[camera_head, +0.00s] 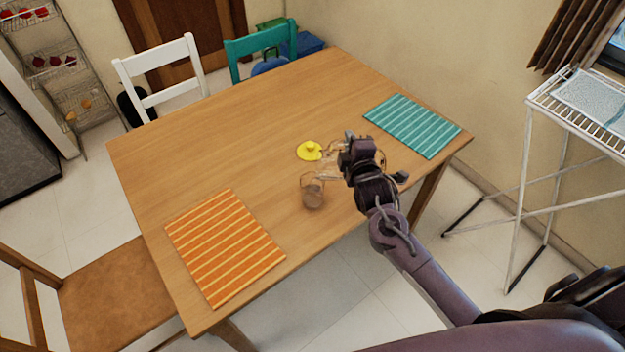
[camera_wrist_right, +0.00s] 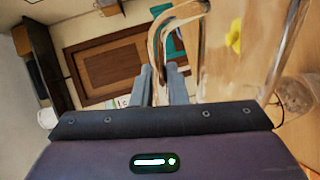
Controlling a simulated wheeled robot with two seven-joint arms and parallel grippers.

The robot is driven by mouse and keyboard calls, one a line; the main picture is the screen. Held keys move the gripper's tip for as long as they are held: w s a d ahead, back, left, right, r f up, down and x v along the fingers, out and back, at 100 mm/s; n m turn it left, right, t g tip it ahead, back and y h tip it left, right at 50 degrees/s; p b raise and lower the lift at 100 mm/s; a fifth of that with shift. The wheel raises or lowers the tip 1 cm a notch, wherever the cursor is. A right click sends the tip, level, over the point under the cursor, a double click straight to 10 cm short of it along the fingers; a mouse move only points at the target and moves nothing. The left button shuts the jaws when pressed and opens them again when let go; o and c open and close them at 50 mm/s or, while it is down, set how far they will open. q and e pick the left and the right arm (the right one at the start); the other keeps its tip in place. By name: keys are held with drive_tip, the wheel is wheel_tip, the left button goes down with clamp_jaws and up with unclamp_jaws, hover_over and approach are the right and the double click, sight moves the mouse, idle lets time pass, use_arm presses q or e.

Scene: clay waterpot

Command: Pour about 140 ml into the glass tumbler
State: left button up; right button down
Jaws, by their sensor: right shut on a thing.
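The glass tumbler (camera_head: 313,196) stands upright on the wooden table near its front edge; part of it shows at the right of the wrist view (camera_wrist_right: 298,92). I cannot tell its fill level. My right gripper (camera_head: 347,160) is shut on the handle (camera_wrist_right: 160,45) of a clear glass jug (camera_head: 325,172), above the table, to the right of and beyond the tumbler. The jug body (camera_wrist_right: 225,70) is see-through and faint. Its tilt and water level are unclear, and no stream is visible. My left gripper is out of view.
A yellow lid-like disc with a knob (camera_head: 309,151) is just beyond the tumbler. An orange striped mat (camera_head: 222,245) lies front left on the table (camera_head: 190,160), a teal striped mat (camera_head: 412,125) back right. The table's left and back are clear.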

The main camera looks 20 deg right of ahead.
drive_tip(key=shift+w+a+r, duration=0.1)
drive_tip(key=shift+a+r, duration=0.1)
drive_tip(key=shift+r, duration=0.1)
idle(0.4)
drive_tip(key=shift+f, duration=0.1)
drive_tip(key=shift+m, duration=0.8)
drive_tip(key=d+f+b, duration=0.2)
drive_tip(key=d+b, duration=0.1)
drive_tip(key=shift+s+d+f, duration=0.15)
drive_tip(key=shift+s, duration=0.2)
drive_tip(key=shift+d+y, duration=0.3)
drive_tip(key=shift+d, duration=0.2)
drive_tip(key=shift+s+d+f+m+t, duration=0.1)
drive_tip(key=shift+d+f+m+t, duration=0.2)
drive_tip(key=shift+d+f+m, duration=0.8)
drive_tip(key=shift+a+r, duration=0.1)
drive_tip(key=shift+a, duration=0.15)
